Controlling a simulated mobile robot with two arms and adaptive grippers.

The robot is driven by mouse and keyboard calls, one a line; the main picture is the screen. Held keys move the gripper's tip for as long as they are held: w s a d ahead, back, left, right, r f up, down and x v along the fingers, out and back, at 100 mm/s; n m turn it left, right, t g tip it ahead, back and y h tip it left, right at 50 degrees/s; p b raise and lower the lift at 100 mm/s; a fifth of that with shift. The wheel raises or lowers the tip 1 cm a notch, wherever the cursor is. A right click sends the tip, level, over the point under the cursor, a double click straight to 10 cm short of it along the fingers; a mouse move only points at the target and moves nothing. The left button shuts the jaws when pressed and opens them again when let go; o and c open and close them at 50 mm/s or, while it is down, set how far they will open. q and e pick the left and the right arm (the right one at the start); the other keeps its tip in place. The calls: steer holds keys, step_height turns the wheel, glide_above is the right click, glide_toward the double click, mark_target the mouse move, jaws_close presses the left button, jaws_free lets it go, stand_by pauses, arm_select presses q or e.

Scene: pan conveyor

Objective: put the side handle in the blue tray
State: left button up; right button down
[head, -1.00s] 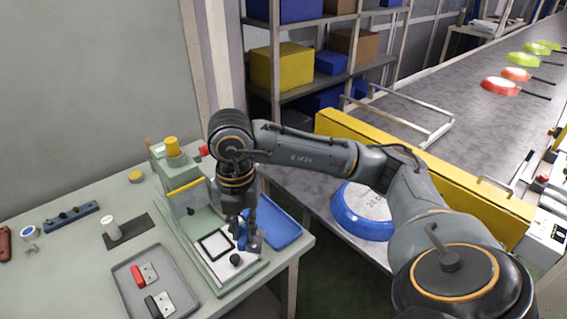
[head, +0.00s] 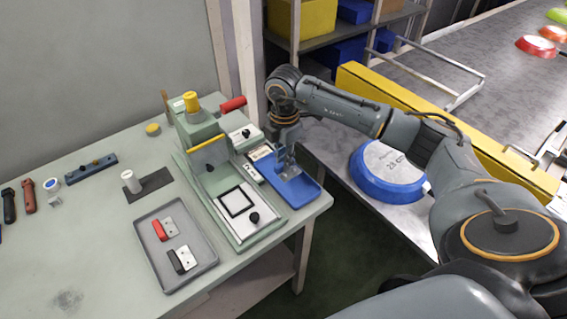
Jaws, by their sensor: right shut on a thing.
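The blue tray (head: 299,193) lies at the right edge of the green table, beside the press fixture. My right gripper (head: 285,161) points down over the far part of this tray. It is shut on the side handle, which is small and hard to make out against the gripper and the blue tray. I cannot tell whether the handle touches the tray floor. My left gripper is not in view.
The press fixture (head: 212,165) with a red lever stands left of the blue tray. A grey tray (head: 201,255) holds a red handle (head: 158,230) and a black handle (head: 177,262). A blue pan (head: 366,183) lies on the metal surface at right.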

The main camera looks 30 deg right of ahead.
steer(key=shift+w+d+f, duration=0.2)
steer(key=shift+w+f, duration=0.25)
steer(key=shift+f, duration=0.05)
steer(key=shift+w+d+f, duration=0.2)
steer(key=shift+w+f, duration=0.2)
steer(key=shift+f, duration=0.1)
steer(key=shift+w+d+f, duration=0.15)
steer(key=shift+w+f, duration=0.15)
steer(key=shift+f, duration=0.15)
step_height(320, 180, down, 3)
steer(key=shift+w+f+p, duration=0.1)
steer(key=shift+p, duration=0.25)
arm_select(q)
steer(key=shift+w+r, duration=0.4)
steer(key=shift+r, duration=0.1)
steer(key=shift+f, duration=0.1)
arm_select(e)
steer(key=shift+f, duration=0.15)
steer(key=c, duration=1.3)
jaws_free()
